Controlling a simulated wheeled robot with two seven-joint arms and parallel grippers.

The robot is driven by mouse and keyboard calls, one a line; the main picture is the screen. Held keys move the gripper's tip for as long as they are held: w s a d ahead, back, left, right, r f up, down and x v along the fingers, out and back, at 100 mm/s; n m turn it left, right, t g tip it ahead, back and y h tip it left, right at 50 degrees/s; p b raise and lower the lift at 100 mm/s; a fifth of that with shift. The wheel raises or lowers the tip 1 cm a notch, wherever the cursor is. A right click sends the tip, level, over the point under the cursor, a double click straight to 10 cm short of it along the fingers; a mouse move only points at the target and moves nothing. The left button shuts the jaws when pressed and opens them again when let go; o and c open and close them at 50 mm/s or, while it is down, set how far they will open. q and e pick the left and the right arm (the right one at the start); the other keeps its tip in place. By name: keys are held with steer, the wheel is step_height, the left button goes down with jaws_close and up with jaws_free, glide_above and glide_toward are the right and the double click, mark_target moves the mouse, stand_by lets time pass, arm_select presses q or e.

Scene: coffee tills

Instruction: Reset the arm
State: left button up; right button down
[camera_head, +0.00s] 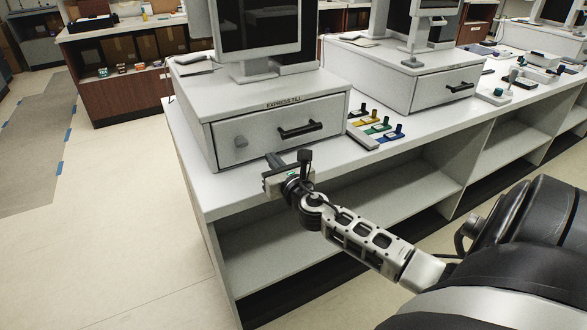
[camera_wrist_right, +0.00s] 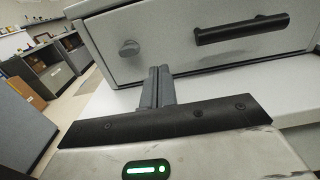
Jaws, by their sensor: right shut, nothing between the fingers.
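My right gripper (camera_head: 287,160) is in front of the till drawer (camera_head: 262,133) marked "EXPRESS TILL", over the counter's front edge. In the right wrist view its two fingers (camera_wrist_right: 158,86) are pressed together with nothing between them. Their tips are in front of the drawer face, below and between the round knob (camera_wrist_right: 129,48) and the black handle (camera_wrist_right: 241,29). The drawer looks closed. I cannot tell whether the fingertips touch it. My left gripper is in neither view.
The white counter (camera_head: 196,189) has open shelves below. Small coloured pieces (camera_head: 377,125) sit right of the till. A second till (camera_head: 424,82) stands farther right. Clear floor (camera_head: 110,215) lies to the left. A brown-fronted counter (camera_head: 125,95) is behind.

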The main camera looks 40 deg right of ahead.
steer(key=v, duration=0.6)
steer(key=shift+s, duration=0.2)
steer(key=shift+a, duration=0.1)
